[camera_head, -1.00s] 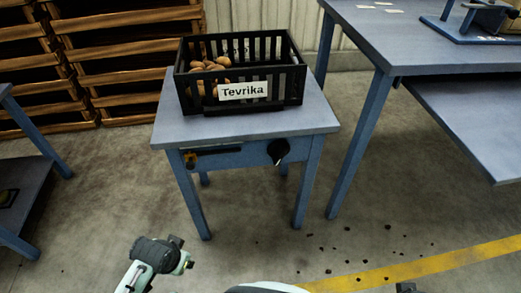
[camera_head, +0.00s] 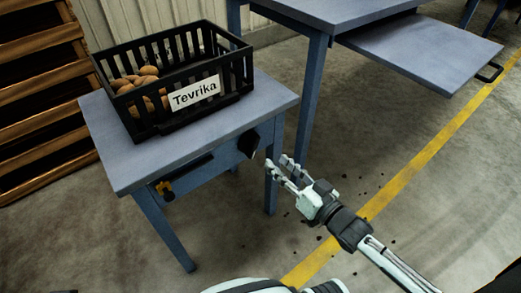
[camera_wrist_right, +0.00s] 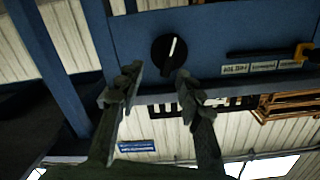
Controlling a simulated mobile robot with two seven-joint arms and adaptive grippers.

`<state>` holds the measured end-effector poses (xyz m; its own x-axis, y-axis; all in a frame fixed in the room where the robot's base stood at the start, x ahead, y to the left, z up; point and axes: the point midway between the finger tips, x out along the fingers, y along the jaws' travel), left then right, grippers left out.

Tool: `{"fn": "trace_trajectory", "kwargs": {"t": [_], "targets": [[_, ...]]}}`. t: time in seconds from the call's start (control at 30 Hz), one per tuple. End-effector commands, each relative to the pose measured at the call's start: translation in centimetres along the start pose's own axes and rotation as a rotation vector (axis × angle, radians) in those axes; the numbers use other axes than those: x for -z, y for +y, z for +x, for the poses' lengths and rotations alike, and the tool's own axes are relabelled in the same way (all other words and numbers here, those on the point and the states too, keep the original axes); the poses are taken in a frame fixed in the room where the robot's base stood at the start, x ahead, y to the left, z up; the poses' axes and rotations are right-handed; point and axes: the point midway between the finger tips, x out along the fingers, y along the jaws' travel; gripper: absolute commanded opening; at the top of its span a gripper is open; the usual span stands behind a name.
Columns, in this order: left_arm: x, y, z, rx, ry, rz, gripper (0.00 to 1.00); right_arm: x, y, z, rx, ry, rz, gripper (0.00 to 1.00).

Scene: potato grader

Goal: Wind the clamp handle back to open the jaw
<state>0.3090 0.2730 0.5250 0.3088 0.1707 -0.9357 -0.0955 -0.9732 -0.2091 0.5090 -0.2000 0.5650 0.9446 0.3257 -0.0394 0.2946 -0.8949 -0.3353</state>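No clamp, jaw or winding handle can be made out now. My right gripper (camera_head: 278,163) is open and empty, in front of the small blue table (camera_head: 232,122), near the black knob (camera_head: 249,143) on its front. In the right wrist view, my right gripper (camera_wrist_right: 158,74) has its fingers spread just short of the black knob (camera_wrist_right: 168,54), which carries a white mark. Contact with it is not visible.
A black crate (camera_head: 148,130) labelled Tevrika, with potatoes inside, stands on the small table. A yellow-orange part (camera_head: 164,188) sits on the table front. A larger blue bench (camera_head: 318,18) with a lower shelf (camera_head: 420,46) stands right. Wooden racks are left.

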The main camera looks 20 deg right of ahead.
Motion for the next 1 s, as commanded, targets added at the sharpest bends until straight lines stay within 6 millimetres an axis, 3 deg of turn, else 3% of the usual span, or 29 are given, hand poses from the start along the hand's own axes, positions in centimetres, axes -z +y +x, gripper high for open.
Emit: {"fn": "trace_trajectory", "kwargs": {"t": [0.17, 0.53, 0.93, 1.0], "targets": [[0.0, -0.1, -0.5, 0.002, 0.002, -0.001, 0.31, 0.8, -0.4, 1.4, 0.032, 0.035, 0.015, 0.36], [0.1, -0.2, -1.1, 0.005, 0.012, -0.002, 0.31, 0.9, -0.6, 6.9, 0.029, 0.033, 0.014, 0.36], [0.2, -0.2, -1.2, 0.005, 0.015, -0.002, 0.31, 0.8, -0.7, 7.8, 0.029, 0.031, 0.014, 0.36], [0.1, -0.2, -1.2, 0.005, 0.015, -0.002, 0.31, 0.8, -0.7, 7.7, 0.028, 0.031, 0.014, 0.28]]}}
